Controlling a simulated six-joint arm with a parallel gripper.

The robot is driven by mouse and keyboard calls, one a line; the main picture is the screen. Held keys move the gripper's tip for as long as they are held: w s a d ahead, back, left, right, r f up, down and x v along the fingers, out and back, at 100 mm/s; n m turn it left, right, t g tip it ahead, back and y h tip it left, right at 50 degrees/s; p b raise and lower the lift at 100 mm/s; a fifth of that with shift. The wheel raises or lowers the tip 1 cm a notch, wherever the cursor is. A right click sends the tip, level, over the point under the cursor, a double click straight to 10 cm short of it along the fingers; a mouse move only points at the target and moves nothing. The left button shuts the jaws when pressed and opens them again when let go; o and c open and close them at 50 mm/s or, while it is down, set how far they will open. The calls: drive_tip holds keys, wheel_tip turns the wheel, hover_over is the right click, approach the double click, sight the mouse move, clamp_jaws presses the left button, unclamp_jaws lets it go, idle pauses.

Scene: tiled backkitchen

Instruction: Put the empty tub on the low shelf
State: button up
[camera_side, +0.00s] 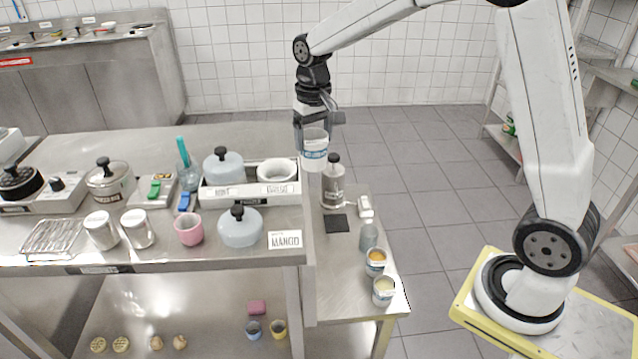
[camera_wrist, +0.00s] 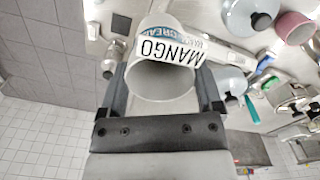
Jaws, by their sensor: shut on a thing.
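My gripper (camera_side: 318,118) is shut on a pale tub (camera_side: 314,155) with a blue-and-white label, held in the air over the gap between the counter and the lower side table. In the wrist view the tub (camera_wrist: 160,84) sits between both fingers, its open mouth facing the camera; the inside looks plain and empty. The word MANGO shows across its upper part there; I cannot tell whether this is its label or the card. The low shelf (camera_side: 200,310) runs beneath the steel counter, below and left of my gripper.
The counter edge carries a MANGO card (camera_side: 285,240), a blue lidded pot (camera_side: 239,228) and a pink cup (camera_side: 188,229). Filled tubs (camera_side: 383,291) stand on the side table. The low shelf holds a blue cup (camera_side: 254,330) and yellow cup (camera_side: 279,328).

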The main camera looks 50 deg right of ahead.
drive_tip(key=shift+f, duration=0.15)
wheel_tip(320, 180, down, 10)
drive_tip(key=s+d, duration=0.1)
drive_tip(key=s, duration=0.1)
drive_tip(key=shift+s+d+r, duration=0.2)
drive_tip(key=shift+d, duration=0.05)
drive_tip(key=s+f, duration=0.3)
drive_tip(key=f, duration=0.4)
drive_tip(key=shift+s+d, duration=0.35)
drive_tip(key=shift+d, duration=0.05)
drive_tip(key=s+f+m, duration=0.1)
drive_tip(key=s+f, duration=1.1)
drive_tip(key=s, duration=0.1)
drive_tip(key=w+d+f, duration=0.2)
drive_tip(key=w+f, duration=0.7)
drive_tip(key=w, duration=0.4)
drive_tip(key=shift+d, duration=0.15)
drive_tip(key=shift+f, duration=0.2)
